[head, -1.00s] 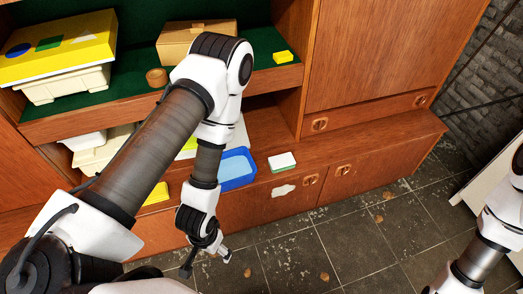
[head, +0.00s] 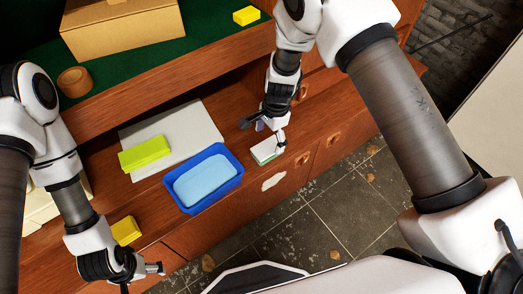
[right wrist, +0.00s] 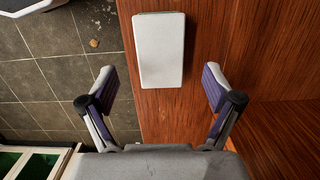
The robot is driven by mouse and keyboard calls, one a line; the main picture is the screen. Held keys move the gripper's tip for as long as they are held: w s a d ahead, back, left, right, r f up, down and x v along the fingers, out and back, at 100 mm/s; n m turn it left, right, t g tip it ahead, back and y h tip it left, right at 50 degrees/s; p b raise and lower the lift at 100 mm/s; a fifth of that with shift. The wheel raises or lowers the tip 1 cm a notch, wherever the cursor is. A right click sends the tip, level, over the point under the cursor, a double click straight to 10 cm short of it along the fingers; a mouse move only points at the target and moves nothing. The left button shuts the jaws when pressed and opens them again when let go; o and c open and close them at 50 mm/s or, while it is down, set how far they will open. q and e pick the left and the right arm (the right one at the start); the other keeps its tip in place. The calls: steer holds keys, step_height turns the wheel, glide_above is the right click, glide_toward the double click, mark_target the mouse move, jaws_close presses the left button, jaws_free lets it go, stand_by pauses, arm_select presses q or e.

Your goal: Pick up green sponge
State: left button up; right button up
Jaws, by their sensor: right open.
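The sponge (head: 266,150), white on top with a green lower layer, lies flat on the wooden ledge to the right of the blue tub. In the right wrist view its white top (right wrist: 160,50) lies ahead between the fingers' lines. My right gripper (head: 264,132) is open and empty, above and close to the sponge; the wrist view shows its two fingers (right wrist: 160,80) wide apart, not touching it. My left gripper (head: 141,278) is at the lower left, in front of the cabinet, its fingers apart with nothing between them.
A yellow-green block (head: 145,153) lies on a grey board (head: 198,124). A yellow block (head: 125,230) lies farther left. The green-lined upper shelf (head: 160,65) overhangs behind. The ledge's front edge runs beside the sponge.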

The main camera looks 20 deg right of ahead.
mark_target(268, 147)
steer(key=f, duration=0.5)
steer(key=shift+a+b, duration=0.25)
steer(key=shift+b, duration=0.05)
steer(key=shift+s+f, duration=0.1)
steer(key=shift+f, duration=0.15)
steer(key=c, duration=1.1)
steer(key=shift+r, duration=0.1)
